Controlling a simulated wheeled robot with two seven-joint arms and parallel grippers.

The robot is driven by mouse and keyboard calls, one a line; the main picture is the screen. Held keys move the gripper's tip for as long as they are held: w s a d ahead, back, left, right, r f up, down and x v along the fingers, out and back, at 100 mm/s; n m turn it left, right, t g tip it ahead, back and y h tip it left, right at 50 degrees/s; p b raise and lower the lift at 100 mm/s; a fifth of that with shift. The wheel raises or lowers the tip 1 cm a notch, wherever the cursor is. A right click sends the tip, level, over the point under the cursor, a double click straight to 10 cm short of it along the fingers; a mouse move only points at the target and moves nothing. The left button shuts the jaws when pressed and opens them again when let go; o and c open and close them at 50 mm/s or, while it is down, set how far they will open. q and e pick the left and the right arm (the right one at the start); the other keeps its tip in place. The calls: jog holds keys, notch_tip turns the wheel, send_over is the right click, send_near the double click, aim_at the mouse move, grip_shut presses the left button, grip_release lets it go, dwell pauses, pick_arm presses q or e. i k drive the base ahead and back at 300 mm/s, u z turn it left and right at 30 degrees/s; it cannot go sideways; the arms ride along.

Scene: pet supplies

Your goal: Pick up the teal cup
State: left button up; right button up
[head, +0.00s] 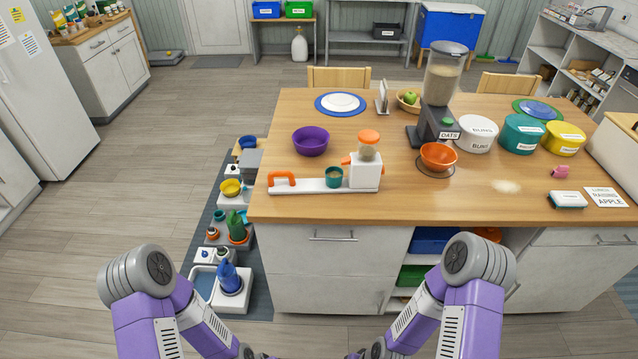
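The teal cup (334,177) is small and stands upright on a long white base (300,185) on the wooden table. The base has an orange handle at its left end and a white block with an orange-lidded jar (368,146) at its right end. The cup is just left of that block, with something tan inside it. Both my purple arms reach down to the bottom edge of the head view, well short of the cup. My grippers are cut off below the frame, so their state does not show.
A purple bowl (310,141) stands behind the cup. An orange bowl (438,156) sits under a tall oats dispenser (441,85) to the right. Labelled tins (522,136) stand farther right. The tabletop (400,205) in front is clear.

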aim_at(334, 174)
jog(key=u, duration=1.75)
jog(key=i, duration=1.45)
jog(key=z, duration=1.4)
